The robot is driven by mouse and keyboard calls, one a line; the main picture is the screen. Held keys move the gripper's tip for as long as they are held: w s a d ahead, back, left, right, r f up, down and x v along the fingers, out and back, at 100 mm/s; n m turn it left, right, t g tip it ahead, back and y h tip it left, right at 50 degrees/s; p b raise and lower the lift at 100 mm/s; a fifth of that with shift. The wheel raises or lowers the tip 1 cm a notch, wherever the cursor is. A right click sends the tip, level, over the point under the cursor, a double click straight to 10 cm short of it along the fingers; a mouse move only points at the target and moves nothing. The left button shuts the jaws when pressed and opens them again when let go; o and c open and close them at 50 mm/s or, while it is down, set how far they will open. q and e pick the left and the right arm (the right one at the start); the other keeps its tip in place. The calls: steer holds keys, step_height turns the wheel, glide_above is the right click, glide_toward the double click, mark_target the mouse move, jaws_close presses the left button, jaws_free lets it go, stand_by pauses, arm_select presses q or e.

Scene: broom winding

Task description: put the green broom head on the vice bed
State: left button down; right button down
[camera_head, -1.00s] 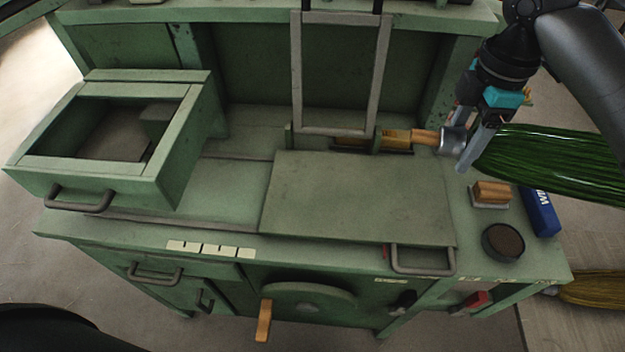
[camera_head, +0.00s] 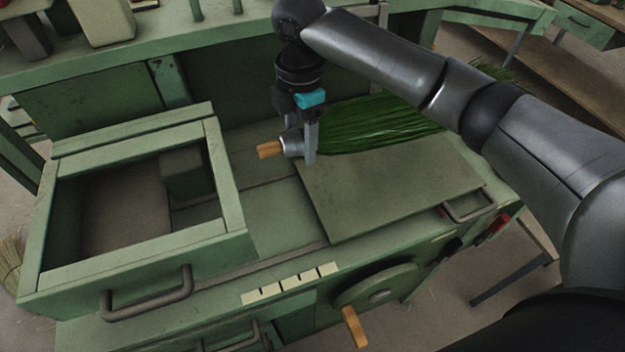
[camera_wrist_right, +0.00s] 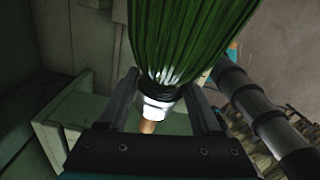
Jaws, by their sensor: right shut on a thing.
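The green broom head (camera_head: 380,122) has long green bristles, a silver collar (camera_head: 292,143) and a short wooden stub (camera_head: 268,150). My right gripper (camera_head: 306,152) is shut on it near the collar. The stub points left and the bristles spread right, over the raised flat green plate (camera_head: 395,192) on the bench. I cannot tell whether the bristles touch the plate, or which bench part is the vice bed. In the right wrist view, the collar (camera_wrist_right: 158,106) lies between the fingers, bristles pointing up the picture. My left gripper is out of view.
A green open-topped box (camera_head: 232,190) with a handle stands on the bench at left. A wooden-handled crank wheel (camera_head: 375,296) is on the bench front. My right arm hides part of the bench's back right. Bare bench surface (camera_head: 277,214) lies left of the plate.

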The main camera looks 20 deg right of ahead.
step_height(320, 180, down, 14)
steer(key=shift+a+f+b, duration=0.15)
steer(key=shift+f+b, duration=0.1)
steer(key=shift+b, duration=0.55)
steer(key=shift+r, duration=0.1)
steer(key=shift+c, duration=0.3)
jaws_free()
step_height(320, 180, up, 12)
steer(key=shift+p, duration=0.7)
